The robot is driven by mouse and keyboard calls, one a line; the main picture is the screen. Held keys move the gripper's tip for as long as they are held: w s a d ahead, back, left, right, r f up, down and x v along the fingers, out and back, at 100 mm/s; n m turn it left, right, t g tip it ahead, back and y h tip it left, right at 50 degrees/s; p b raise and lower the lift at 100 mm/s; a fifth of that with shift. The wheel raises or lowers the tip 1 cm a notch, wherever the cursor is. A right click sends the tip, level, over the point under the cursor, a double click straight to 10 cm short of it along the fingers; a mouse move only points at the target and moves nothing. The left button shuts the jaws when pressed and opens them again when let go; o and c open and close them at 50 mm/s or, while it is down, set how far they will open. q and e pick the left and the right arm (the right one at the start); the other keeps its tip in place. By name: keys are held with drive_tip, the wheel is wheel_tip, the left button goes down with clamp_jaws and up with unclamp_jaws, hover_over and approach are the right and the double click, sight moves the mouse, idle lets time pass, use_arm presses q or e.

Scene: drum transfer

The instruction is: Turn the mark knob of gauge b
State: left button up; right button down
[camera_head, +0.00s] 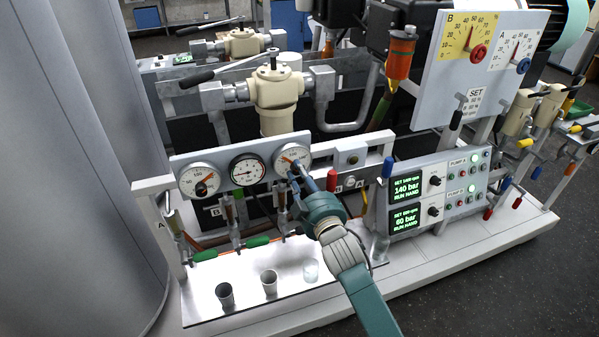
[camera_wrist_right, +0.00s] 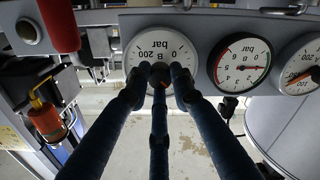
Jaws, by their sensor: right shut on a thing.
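Gauge b (camera_head: 284,158) is the rightmost round white dial on the grey panel in the head view. In the wrist view the dark fingers of my right gripper (camera_wrist_right: 160,74) close together at the dial's middle, shut on the mark knob. The fingers hide most of the knob. A little orange shows between them. My left gripper is in neither view.
Left of gauge b on the panel are a middle gauge (camera_head: 249,170) and gauge A (camera_head: 199,181). A red-handled part (camera_head: 332,180) stands close right of my gripper. Cups (camera_head: 225,294) stand on the tray below. A control box (camera_head: 436,190) is to the right.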

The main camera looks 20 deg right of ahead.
drive_tip(key=shift+r+n, duration=0.15)
drive_tip(key=shift+n, duration=0.75)
drive_tip(key=c, duration=1.5)
unclamp_jaws()
drive_tip(key=s, duration=1.2)
drive_tip(key=shift+d, duration=0.15)
